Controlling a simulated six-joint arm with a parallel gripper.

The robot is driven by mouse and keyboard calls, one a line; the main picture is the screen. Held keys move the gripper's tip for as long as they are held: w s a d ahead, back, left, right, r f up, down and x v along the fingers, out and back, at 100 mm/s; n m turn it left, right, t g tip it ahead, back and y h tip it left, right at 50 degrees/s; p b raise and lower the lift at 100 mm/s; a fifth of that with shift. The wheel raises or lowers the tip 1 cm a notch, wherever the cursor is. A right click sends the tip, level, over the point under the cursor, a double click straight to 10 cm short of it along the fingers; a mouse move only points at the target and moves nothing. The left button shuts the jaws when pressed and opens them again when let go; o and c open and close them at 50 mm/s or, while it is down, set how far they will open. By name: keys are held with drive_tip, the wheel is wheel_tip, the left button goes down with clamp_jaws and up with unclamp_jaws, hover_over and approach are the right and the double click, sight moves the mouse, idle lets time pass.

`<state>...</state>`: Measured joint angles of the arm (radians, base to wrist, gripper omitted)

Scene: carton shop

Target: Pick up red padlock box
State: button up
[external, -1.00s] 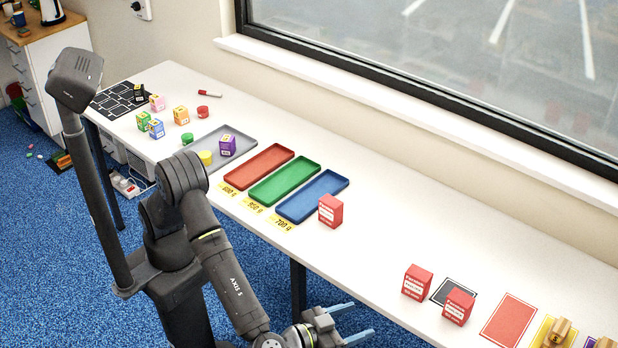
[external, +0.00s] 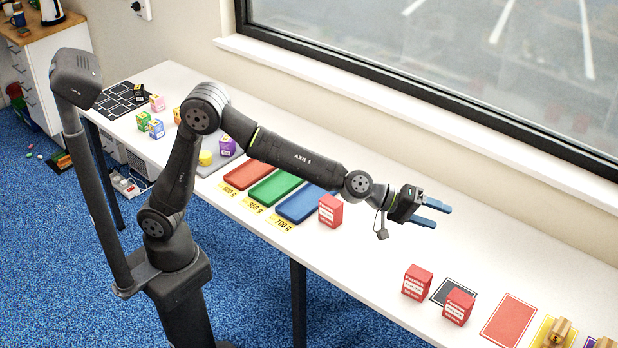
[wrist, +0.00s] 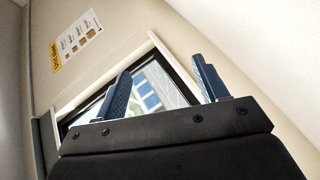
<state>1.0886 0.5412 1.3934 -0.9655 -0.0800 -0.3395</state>
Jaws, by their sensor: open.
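Three red boxes with white labels stand upright on the white table. One red box (external: 330,211) is beside the blue tray. A second red box (external: 417,282) and a third red box (external: 458,306) stand further right, on either side of a black-framed mat. The labels are too small to tell which is the padlock box. My gripper (external: 436,205) is raised above the table, to the right of the first box and beyond the other two, open and empty. In the wrist view the two blue fingers (wrist: 165,85) are spread apart with nothing between them.
Red (external: 237,176), green (external: 258,193) and blue (external: 289,213) trays lie left of the first box. A black mat (external: 440,291) and a red mat (external: 508,319) lie at the right. A window (external: 470,80) runs behind the table. Small coloured boxes stand at the far left.

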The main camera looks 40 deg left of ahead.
drive_tip(key=w+a+f+n+g+y, duration=0.1)
drive_tip(key=w+a+n+g, duration=0.15)
drive_tip(key=w+a, duration=0.45)
drive_tip(key=n+g+y, duration=0.5)
drive_tip(key=n+y, duration=0.3)
drive_tip(key=n, duration=0.4)
hover_over(331, 199)
drive_tip(key=a, duration=0.3)
wheel_tip(331, 199, down, 4)
drive_tip(key=x, duration=0.5)
drive_tip(key=a+x, duration=0.1)
drive_tip(key=x, duration=0.4)
drive_tip(key=a+x, duration=0.1)
drive_tip(key=x, duration=0.5)
drive_tip(key=shift+f, duration=0.4)
drive_tip(key=shift+s+x, duration=0.2)
drive_tip(key=shift+x, duration=1.35)
drive_tip(key=shift+s+x, duration=0.2)
drive_tip(key=shift+x, duration=1.35)
